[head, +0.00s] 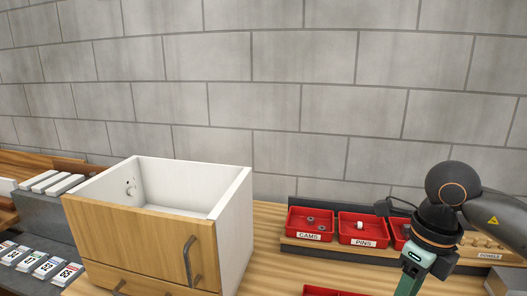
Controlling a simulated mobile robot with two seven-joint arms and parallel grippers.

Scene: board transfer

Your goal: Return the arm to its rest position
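My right arm comes in from the right edge. Its dark wrist bends downward over the right side of the wooden worktop (262,262). My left arm and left gripper are not in this view.
A white cabinet with a wooden drawer front (140,240) and open top stands left of centre. Red bins labelled CAMS (309,237) and PINS (362,241) sit behind the gripper. Labelled cards (42,264) lie far left. Worktop between cabinet and bins is clear.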

